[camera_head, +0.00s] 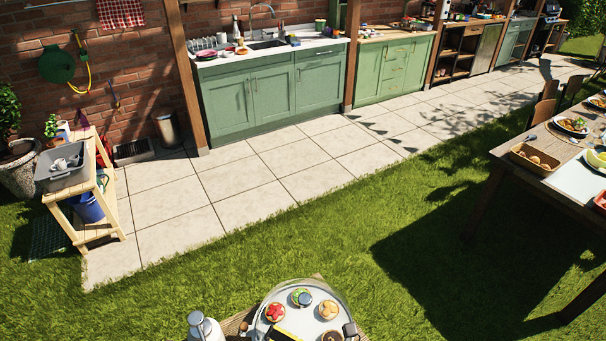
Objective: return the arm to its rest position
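No part that I can make out as my gripper shows in the head view, so its pose and whether it holds anything are hidden. At the bottom edge, a round tray (263,306) sits on a wooden surface.
A laid wooden table (500,152) stands at the right. A wooden shelf stand (103,222) with a grey bin (48,181) is at the left. Green cabinets (270,95) line the brick wall. Lawn and paving between them are clear.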

